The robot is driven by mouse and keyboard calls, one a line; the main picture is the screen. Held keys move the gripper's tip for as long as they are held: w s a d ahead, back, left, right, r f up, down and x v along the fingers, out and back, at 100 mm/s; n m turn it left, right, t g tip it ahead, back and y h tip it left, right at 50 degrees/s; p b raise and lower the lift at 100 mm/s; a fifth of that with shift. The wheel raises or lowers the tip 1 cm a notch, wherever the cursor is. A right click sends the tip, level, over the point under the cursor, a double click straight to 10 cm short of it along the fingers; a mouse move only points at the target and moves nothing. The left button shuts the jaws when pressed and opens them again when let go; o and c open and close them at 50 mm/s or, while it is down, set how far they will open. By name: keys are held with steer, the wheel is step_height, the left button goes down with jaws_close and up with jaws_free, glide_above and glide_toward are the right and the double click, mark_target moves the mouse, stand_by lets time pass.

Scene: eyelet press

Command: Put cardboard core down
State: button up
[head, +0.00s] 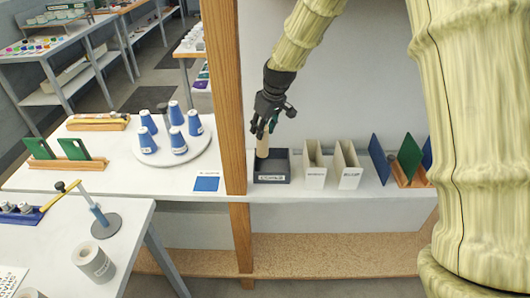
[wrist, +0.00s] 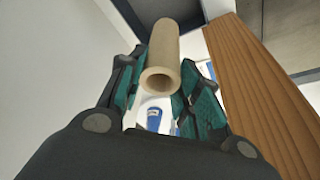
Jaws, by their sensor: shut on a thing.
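The cardboard core (head: 263,143) is a tan hollow tube, held roughly upright in my gripper (head: 265,122). In the head view its lower end is over or just inside a dark open box (head: 272,178) with a white label on its front. I cannot tell whether the core touches the box floor. In the wrist view the core (wrist: 162,55) lies between the teal finger pads of my gripper (wrist: 158,88), with its open end facing the camera.
A wooden post (head: 228,95) stands close left of the box. Two cream file holders (head: 314,172) stand right of it, then blue and green panels (head: 408,157) in a wooden rack. Left of the post are blue cups on a round white tray (head: 196,162) and a blue square (head: 206,184).

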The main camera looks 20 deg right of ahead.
step_height(320, 180, down, 8)
steer(key=p, duration=0.2)
steer(key=shift+r, duration=0.15)
stand_by(0.4)
steer(key=o, duration=1)
steer(key=shift+d, duration=0.1)
steer(key=shift+o, duration=0.2)
steer(key=b+v, duration=0.3)
steer(key=v, duration=0.9)
